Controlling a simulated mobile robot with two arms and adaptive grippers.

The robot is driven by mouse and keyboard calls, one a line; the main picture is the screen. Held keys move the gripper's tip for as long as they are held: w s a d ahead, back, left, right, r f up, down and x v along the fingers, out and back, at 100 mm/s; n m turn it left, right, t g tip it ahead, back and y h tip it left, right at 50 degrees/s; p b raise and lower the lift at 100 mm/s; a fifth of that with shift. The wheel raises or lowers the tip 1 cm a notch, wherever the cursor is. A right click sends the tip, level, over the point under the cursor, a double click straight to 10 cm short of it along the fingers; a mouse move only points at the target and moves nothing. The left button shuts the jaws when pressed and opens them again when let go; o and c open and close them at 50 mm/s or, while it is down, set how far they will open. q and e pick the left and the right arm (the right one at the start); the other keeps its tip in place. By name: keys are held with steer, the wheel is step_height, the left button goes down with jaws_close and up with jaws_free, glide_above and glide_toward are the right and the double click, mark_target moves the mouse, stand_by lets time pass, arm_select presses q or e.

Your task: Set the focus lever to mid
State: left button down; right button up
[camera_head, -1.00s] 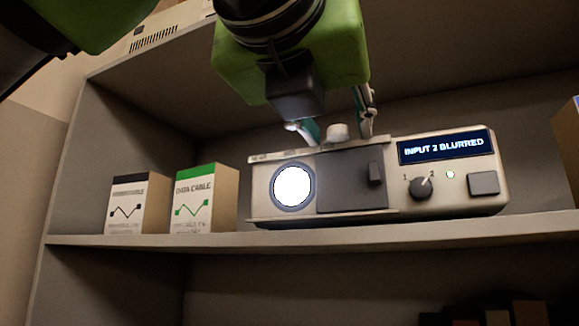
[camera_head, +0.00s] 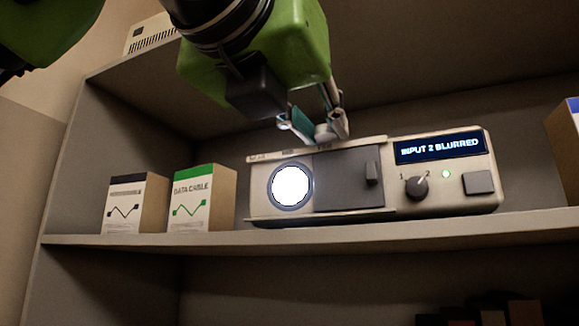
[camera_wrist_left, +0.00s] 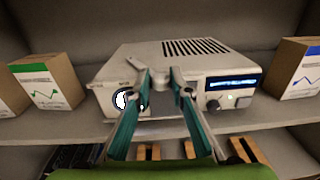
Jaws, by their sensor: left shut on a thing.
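A pale projector stands on the shelf, its front (camera_head: 262,208) facing me and its vented top (camera_wrist_left: 195,47) showing in the left wrist view. Its display (camera_head: 440,147) reads "INPUT 2 BLURRED". The focus lever's pale knob (camera_head: 325,133) sticks up at the top front edge, above the grey door panel (camera_head: 340,180). My left gripper (camera_head: 318,128) comes down from above and is shut on the focus lever, with a finger at each side. In the left wrist view the fingers (camera_wrist_left: 163,75) cover most of the lever. My right gripper is not in view.
A bright round lens (camera_head: 291,186), a dial (camera_head: 416,188), a green light (camera_head: 446,174) and a square button (camera_head: 479,183) are on the projector's front. Two cable boxes (camera_head: 129,208) (camera_head: 188,207) stand to its left, and another box (camera_wrist_left: 300,70) to its right.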

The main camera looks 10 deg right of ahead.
arm_select(q)
steer(key=shift+a+m+g+h, duration=0.4)
steer(key=shift+a+h, duration=0.05)
steer(key=shift+h, duration=0.05)
steer(key=shift+w+a+r+m+g+h+p, duration=0.1)
steer(key=shift+w+a+m+g+h+p, duration=0.2)
steer(key=shift+a+m+g+h, duration=0.5)
steer(key=shift+w+a+r+m+g+h+p, duration=0.1)
steer(key=shift+w+a+m+g+h, duration=0.35)
steer(key=shift+a+m+g+h, duration=0.35)
steer(key=shift+w+a+m+g+h+p, duration=0.15)
steer(key=shift+w+a+m+g+h, duration=0.3)
steer(key=shift+a+g, duration=0.5)
steer(key=shift+a+t, duration=0.15)
steer(key=shift+t, duration=0.1)
